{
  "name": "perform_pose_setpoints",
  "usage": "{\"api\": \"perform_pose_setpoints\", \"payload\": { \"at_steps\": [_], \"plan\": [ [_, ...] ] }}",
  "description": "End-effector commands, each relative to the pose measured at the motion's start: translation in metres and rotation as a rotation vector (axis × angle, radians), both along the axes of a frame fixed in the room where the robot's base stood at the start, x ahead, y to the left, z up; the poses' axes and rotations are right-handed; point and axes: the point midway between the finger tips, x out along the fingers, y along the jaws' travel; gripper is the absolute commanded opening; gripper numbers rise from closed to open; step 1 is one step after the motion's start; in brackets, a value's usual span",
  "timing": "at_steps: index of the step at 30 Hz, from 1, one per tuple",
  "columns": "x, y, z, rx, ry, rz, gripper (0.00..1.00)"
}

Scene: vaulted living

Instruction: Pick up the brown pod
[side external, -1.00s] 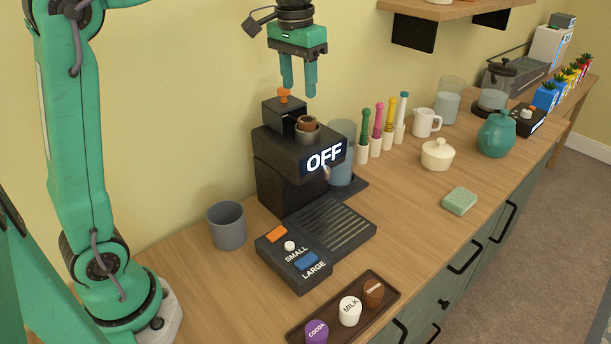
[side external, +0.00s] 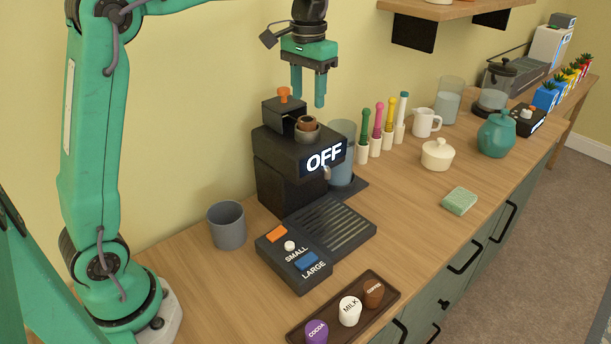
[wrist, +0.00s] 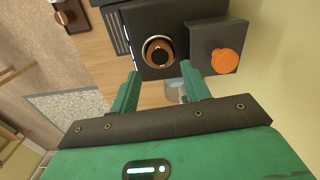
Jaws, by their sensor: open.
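A brown pod (side external: 306,124) sits in the round holder on top of the black coffee machine (side external: 285,178); in the wrist view this pod (wrist: 158,53) shows inside the ring, just beyond my fingertips. Another brown pod (side external: 373,292), labelled coffee, stands at the right end of the dark tray (side external: 333,312). My gripper (side external: 308,101) is open, empty and pointing down above the machine's top, apart from the pod there. Its two green fingers (wrist: 158,80) show in the wrist view with a gap between them.
The orange-knobbed black block (side external: 284,108) rises beside the holder. White (side external: 349,312) and purple (side external: 316,331) pods share the tray. A grey cup (side external: 227,226) stands left of the machine; colourful-handled utensils (side external: 377,135) stand to its right. Open counter surrounds the sponge (side external: 460,201).

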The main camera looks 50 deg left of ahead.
Motion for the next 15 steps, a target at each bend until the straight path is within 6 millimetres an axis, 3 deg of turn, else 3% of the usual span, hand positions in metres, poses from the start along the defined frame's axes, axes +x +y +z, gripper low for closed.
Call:
{"api": "perform_pose_setpoints", "payload": {
  "at_steps": [8, 15],
  "plan": [
    [-0.001, 0.0, -0.006, 0.0, 0.002, 0.0, 0.47],
    [-0.003, 0.0, -0.03, 0.0, 0.003, 0.0, 0.47]
  ]
}}
